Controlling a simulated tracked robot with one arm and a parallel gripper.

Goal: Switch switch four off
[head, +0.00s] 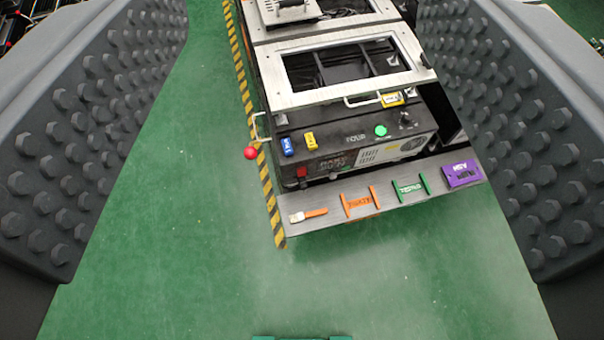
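My gripper (302,50) is wide open and empty. Its two dark studded fingers stand at the left and right sides of the head view. A black control panel (345,155) lies beyond and between them, apart from both. On it I see a blue tag (287,146), a yellow tag (310,140), a red switch (301,171), a green round button (381,130) and a small black knob (405,118). A lever with a red ball end (250,153) sticks out at the panel's left. No readable number shows which one is switch four, and its position cannot be told.
A metal shelf (330,207) in front of the panel carries orange, green and purple pieces. A metal frame with a rectangular opening (345,68) lies behind the panel. Yellow-black tape (265,185) marks the left side. The green floor (350,280) in front is clear.

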